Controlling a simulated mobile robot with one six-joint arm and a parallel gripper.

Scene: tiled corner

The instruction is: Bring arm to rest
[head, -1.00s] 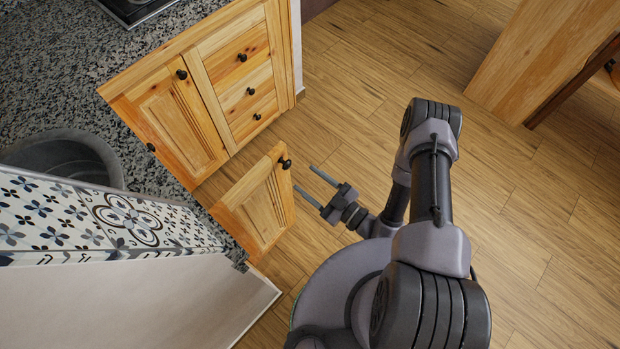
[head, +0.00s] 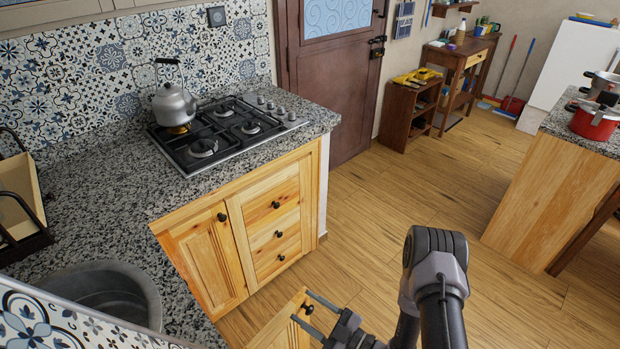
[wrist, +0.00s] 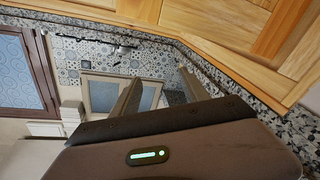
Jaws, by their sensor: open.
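My gripper (head: 301,305) is at the bottom middle of the head view, its two fingers apart. It is beside an open wooden cabinet door (head: 277,331), cut off by the lower edge. In the head view the door's dark knob (head: 308,309) appears between the fingertips; I cannot tell whether they touch it. In the wrist view the gripper (wrist: 157,85) shows two spread fingers with nothing held between them. My arm is bent, with its elbow raised at the lower right of the head view.
A granite counter (head: 100,215) carries a gas hob (head: 225,130) with a kettle (head: 174,105). Wooden drawers (head: 272,230) stand below. An island (head: 555,190) with a red pot (head: 594,122) is at the right. Wooden floor (head: 400,185) between them is clear.

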